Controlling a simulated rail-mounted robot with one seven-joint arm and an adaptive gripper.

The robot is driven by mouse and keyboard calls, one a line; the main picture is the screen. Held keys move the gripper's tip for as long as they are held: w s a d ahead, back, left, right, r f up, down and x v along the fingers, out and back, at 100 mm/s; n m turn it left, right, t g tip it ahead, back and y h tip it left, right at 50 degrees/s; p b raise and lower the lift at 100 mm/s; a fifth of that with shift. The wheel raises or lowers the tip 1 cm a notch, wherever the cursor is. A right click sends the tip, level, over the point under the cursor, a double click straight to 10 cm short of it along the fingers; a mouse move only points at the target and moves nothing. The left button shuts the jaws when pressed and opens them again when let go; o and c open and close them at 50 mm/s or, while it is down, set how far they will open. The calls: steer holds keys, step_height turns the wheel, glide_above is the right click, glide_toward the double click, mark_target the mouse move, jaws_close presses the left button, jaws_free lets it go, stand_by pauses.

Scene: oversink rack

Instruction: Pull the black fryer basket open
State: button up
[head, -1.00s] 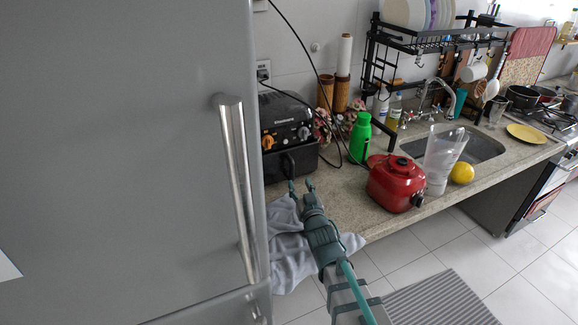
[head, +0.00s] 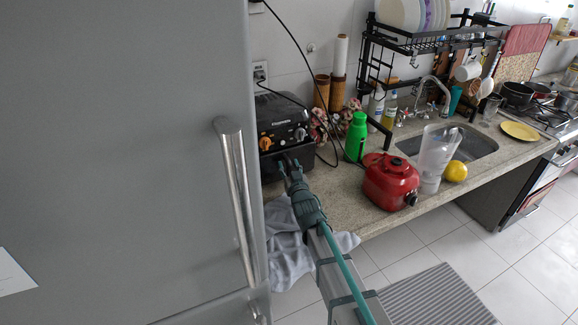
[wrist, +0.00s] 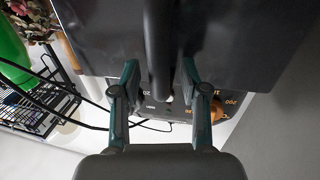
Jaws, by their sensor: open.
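The black air fryer (head: 281,125) stands on the counter beside the fridge, with two orange-marked knobs on its front panel. Its basket (head: 304,158) is the lower front part and looks closed. My gripper (head: 289,164) is right at the basket front in the head view. In the wrist view, the dark basket handle (wrist: 157,50) runs between the two fingers of my gripper (wrist: 160,85). The fingers are open, one on each side of the handle, with a visible gap on both sides. The far end of the handle is out of the wrist frame.
A green bottle (head: 356,137) is nearer the fryer. A grey cloth (head: 288,245) hangs over the counter edge. The fridge (head: 120,160) fills the left.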

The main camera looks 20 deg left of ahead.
jaws_close()
stand_by(0.3)
steer(key=w+d+v, duration=0.1)
steer(key=d+v, duration=0.1)
steer(key=v, duration=0.9)
steer(key=shift+w+d, duration=0.1)
jaws_free()
steer(key=shift+r, duration=0.1)
